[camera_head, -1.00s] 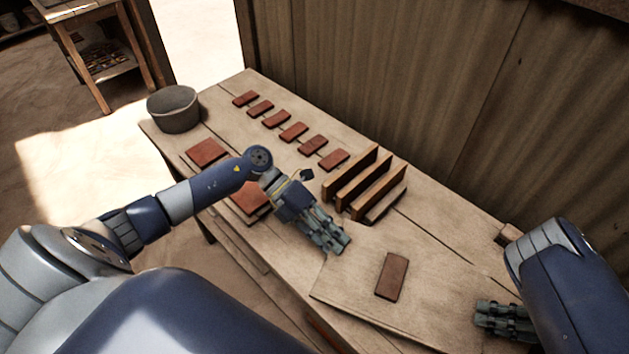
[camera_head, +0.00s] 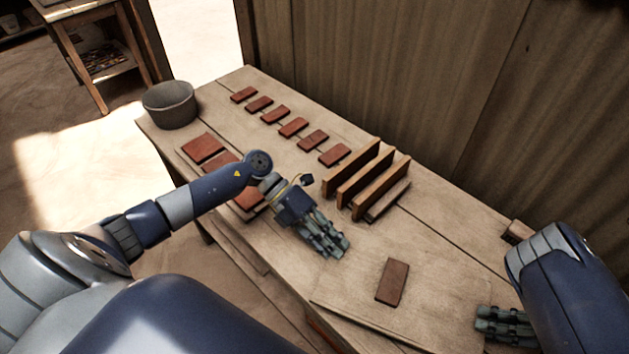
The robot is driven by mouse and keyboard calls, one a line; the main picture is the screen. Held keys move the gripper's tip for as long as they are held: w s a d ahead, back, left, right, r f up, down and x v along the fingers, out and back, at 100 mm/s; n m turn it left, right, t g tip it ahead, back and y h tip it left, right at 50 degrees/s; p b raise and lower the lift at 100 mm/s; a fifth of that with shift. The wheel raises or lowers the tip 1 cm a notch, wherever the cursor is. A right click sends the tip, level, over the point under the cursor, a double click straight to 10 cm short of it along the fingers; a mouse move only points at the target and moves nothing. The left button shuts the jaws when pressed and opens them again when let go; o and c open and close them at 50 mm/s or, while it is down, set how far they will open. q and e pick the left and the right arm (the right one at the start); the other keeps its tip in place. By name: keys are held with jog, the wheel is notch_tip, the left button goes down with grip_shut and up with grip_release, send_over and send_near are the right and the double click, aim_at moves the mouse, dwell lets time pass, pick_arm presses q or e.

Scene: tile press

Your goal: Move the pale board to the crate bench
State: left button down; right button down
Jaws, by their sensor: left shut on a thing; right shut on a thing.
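The pale board (camera_head: 440,300) is flat, low over or on the near end of the wooden worktable; I cannot tell whether they touch. One red-brown tile (camera_head: 392,283) lies on it. My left gripper (camera_head: 335,250) is shut on the board at its left edge. My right gripper (camera_head: 480,322) is shut on the board at its right edge. The fingertips' contact is hard to see. A wooden bench (camera_head: 78,12) stands at the far top left; I cannot tell whether it is the crate bench.
The worktable (camera_head: 235,90) carries a grey bucket (camera_head: 170,105), a row of several tiles (camera_head: 293,127) and a wooden rack (camera_head: 352,170) close behind the board. More tiles (camera_head: 203,149) lie beside and under my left arm. A corrugated wall (camera_head: 400,80) closes the back.

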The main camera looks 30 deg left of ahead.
pick_arm(q)
jog(key=shift+d+f, duration=0.2)
jog(key=shift+f, duration=0.1)
pick_arm(e)
jog(key=shift+a+f, duration=0.2)
jog(key=shift+f, duration=0.2)
pick_arm(q)
jog(key=c, duration=1.5)
grip_release()
pick_arm(e)
jog(key=c, duration=1.5)
grip_release()
jog(key=shift+c, duration=0.2)
pick_arm(q)
jog(key=shift+o, duration=0.2)
jog(key=shift+s+a, duration=0.1)
pick_arm(e)
jog(key=shift+d, duration=0.1)
pick_arm(q)
jog(key=shift+a, duration=0.1)
jog(key=shift+a, duration=0.25)
pick_arm(e)
jog(key=shift+d, duration=0.1)
pick_arm(q)
jog(key=v, duration=0.7)
jog(key=shift+r, duration=0.15)
jog(key=shift+a+r, duration=0.1)
pick_arm(e)
jog(key=shift+v, duration=3.95)
